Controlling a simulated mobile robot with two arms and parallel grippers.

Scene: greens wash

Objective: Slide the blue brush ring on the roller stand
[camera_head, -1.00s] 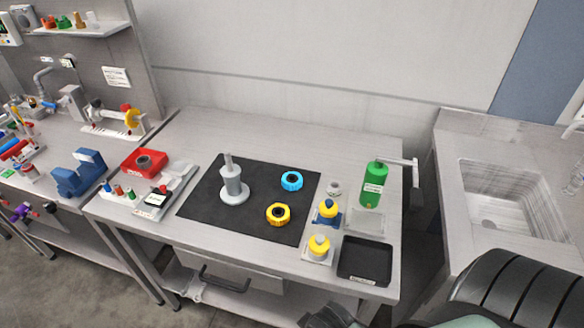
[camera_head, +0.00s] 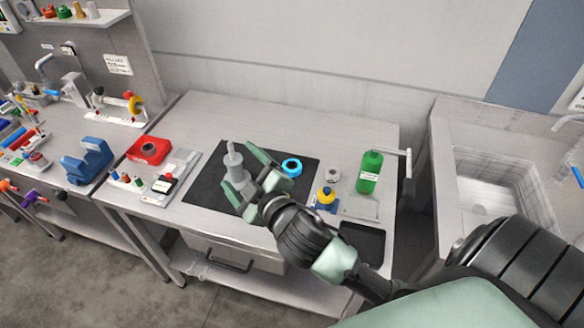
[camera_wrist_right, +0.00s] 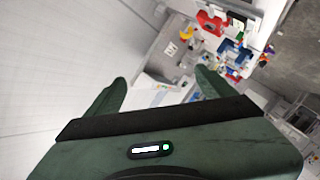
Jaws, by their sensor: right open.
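The blue brush ring (camera_head: 292,167) lies flat on the dark mat (camera_head: 207,188), right of the grey roller stand. The roller stand (camera_head: 234,162) stands upright on the mat, with its thin post up. My right gripper (camera_head: 240,172) is open, its fingers pointing left. In the head view one finger passes between the stand and the blue ring, and the other overlaps the stand's base; I cannot tell its height. In the right wrist view the open fingers (camera_wrist_right: 160,82) show no ring between them. My left gripper is out of view.
A red holder (camera_head: 149,150) and a grey tray (camera_head: 172,182) lie left of the mat. The table's back is clear.

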